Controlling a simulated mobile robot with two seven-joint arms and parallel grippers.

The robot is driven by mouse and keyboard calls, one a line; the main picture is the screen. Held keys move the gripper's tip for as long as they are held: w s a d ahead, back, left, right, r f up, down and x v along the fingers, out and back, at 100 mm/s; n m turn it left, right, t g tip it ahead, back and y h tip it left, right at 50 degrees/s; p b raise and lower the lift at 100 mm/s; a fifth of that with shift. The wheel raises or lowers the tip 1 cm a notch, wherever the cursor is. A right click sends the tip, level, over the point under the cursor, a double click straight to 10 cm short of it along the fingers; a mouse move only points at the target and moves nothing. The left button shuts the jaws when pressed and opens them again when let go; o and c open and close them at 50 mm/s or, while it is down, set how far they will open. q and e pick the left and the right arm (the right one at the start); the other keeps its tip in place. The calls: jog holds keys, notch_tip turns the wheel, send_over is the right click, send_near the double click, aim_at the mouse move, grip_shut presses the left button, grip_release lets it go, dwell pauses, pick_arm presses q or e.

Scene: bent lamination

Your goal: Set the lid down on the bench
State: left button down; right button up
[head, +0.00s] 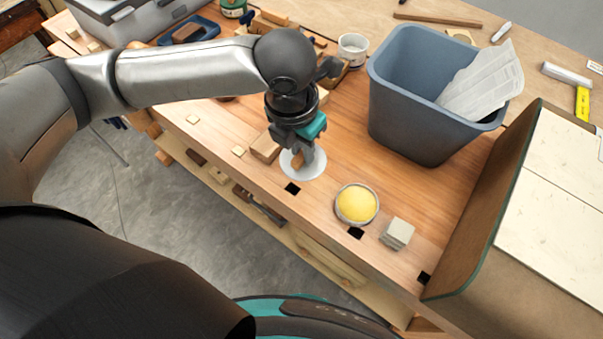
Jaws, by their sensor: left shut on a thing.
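The lid (314,170) is a pale round disc in the head view, near the front edge of the wooden bench (345,150). My left gripper (303,156) points down over the middle of the lid and is shut on it; the fingers hide the part they hold. The lid looks flat and very close to the bench top; I cannot tell whether it touches. A round open tin (356,204) with yellow contents stands to the right of the lid. My right gripper is not in view.
A grey block (397,233) sits right of the tin. A blue-grey bin (415,120) holding pale sheets stands behind. A large curved panel (480,215) rises at right. A wooden block (265,147) lies just left of the lid. Square dark holes (292,188) line the front edge.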

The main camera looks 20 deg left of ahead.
aim_at(298, 158)
pick_arm(q)
notch_tip(298, 158, down, 5)
jog(key=shift+r+b, duration=0.1)
jog(key=shift+b, duration=0.2)
notch_tip(298, 158, down, 3)
jog(key=shift+f+b, duration=0.2)
jog(key=shift+b, duration=0.2)
jog(key=shift+f, duration=0.4)
jog(key=c, duration=0.8)
grip_release()
jog(key=shift+f, duration=0.1)
jog(key=r, duration=0.4)
jog(key=s+r+p, duration=0.1)
jog(key=r, duration=0.3)
jog(key=r+p, duration=0.1)
jog(key=r, duration=0.3)
jog(key=shift+s+a+r, duration=0.1)
jog(key=shift+s+a, duration=0.25)
